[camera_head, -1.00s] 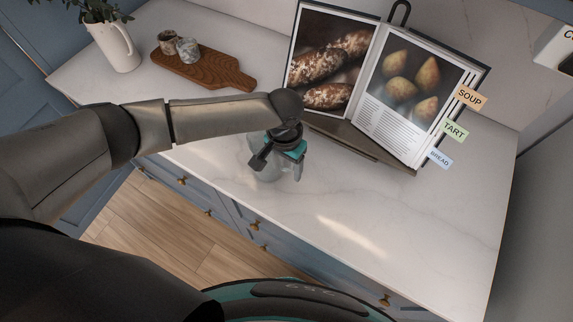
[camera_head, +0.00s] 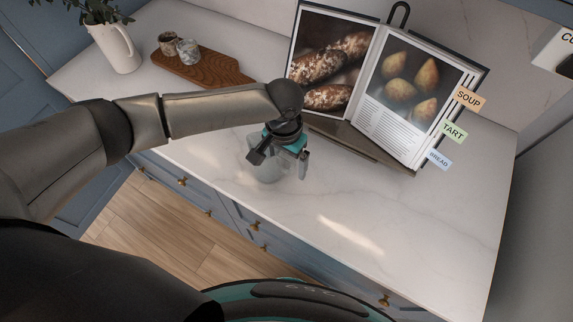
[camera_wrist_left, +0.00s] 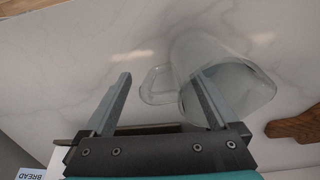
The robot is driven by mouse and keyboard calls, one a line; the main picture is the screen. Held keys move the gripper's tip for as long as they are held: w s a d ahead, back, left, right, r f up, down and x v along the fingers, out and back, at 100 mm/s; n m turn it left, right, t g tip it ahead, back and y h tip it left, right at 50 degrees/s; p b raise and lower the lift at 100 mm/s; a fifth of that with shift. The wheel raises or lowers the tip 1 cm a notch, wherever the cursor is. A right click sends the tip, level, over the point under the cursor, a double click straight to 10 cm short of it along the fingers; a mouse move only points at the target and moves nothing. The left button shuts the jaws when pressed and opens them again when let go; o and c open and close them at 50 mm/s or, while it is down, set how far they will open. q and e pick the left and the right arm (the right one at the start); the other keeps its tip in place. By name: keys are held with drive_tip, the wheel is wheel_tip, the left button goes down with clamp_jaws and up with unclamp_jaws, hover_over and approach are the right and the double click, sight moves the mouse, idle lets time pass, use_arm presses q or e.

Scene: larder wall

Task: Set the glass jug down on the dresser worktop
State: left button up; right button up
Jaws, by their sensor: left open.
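The clear glass jug (camera_head: 262,171) stands on the white marbled dresser worktop (camera_head: 345,205), near its front edge, and looks upright. In the left wrist view the jug (camera_wrist_left: 232,78) shows its open rim towards the camera, with its glass handle (camera_wrist_left: 152,88) reaching left. My left gripper (camera_head: 284,163) is right above the jug and hides part of it. In the wrist view the open fingers of my left gripper (camera_wrist_left: 163,84) are on either side of the handle; one overlaps the jug's rim. I cannot tell whether they touch the glass. My right gripper is not in view.
An open cookbook (camera_head: 372,85) on a stand is close behind my left gripper. A wooden board (camera_head: 215,68) with two small cups (camera_head: 187,50) and a white pitcher (camera_head: 115,47) with greenery are at the back left. The worktop to the right is clear.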

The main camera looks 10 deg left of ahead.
use_arm(q)
wheel_tip(320, 180, up, 10)
drive_tip(key=shift+a+f+p, duration=0.15)
drive_tip(key=shift+f+p, duration=0.1)
drive_tip(key=shift+p, duration=0.1)
idle(0.5)
idle(1.0)
